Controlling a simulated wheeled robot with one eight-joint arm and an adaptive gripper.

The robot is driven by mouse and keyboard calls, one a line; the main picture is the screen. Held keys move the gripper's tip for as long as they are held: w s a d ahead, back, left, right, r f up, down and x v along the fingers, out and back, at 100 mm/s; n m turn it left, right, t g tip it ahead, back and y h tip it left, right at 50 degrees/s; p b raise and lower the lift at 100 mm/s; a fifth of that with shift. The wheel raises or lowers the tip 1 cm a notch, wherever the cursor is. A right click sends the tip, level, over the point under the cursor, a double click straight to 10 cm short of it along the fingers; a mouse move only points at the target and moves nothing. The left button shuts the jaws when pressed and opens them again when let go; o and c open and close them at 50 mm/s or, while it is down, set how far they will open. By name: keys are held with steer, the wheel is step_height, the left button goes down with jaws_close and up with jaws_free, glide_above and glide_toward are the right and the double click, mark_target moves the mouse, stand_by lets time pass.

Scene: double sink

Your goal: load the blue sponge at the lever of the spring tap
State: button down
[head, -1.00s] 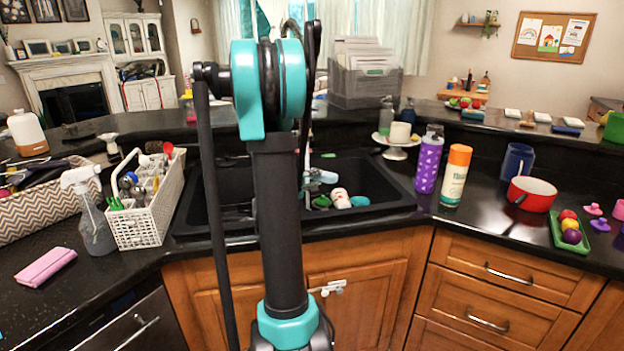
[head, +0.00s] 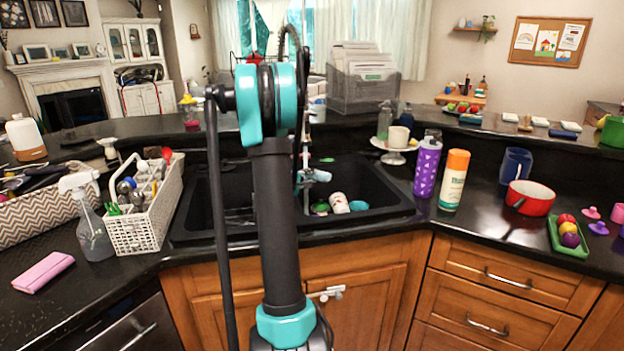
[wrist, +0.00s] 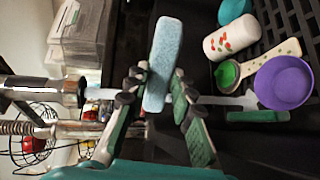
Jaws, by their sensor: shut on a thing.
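The blue sponge (wrist: 164,55) is a pale blue block between the fingers of my gripper (wrist: 158,86) in the wrist view. The fingers are shut on it, and its end sticks out past the fingertips. In the head view, a light blue piece (head: 320,176) shows just right of my arm, over the sink. The spring tap, with its coil (wrist: 22,128) and chrome body (wrist: 38,84), is left of the gripper in the wrist view. I cannot clearly make out its lever or whether the sponge touches it. My arm hides much of the tap in the head view.
The black sink (head: 385,190) holds a white cup with red marks (wrist: 230,40), a purple bowl (wrist: 284,82), a teal piece (wrist: 234,10) and a green-bowled spoon (wrist: 228,73). A white utensil basket (head: 150,215) stands left; a purple bottle (head: 427,168) stands right.

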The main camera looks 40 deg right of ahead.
steer(key=shift+w+d+f, duration=0.15)
steer(key=shift+w+d, duration=0.15)
steer(key=shift+w, duration=0.3)
steer(key=shift+w+d+f, duration=0.1)
steer(key=shift+w+d, duration=0.15)
steer(key=shift+w, duration=0.3)
steer(key=shift+w+d+f, duration=0.15)
steer(key=shift+w+d, duration=0.15)
steer(key=shift+w, duration=0.3)
steer(key=s+a, duration=0.3)
steer(key=s, duration=0.4)
steer(key=shift+a, duration=0.3)
steer(key=shift+s+r, duration=0.1)
steer(key=shift+s, duration=0.05)
stand_by(0.8)
steer(key=s+a+r, duration=0.2)
steer(key=s+r, duration=0.1)
steer(key=s, duration=0.1)
steer(key=shift+s+r, duration=0.2)
steer(key=shift+r, duration=0.2)
steer(key=shift+a, duration=0.1)
stand_by(0.7)
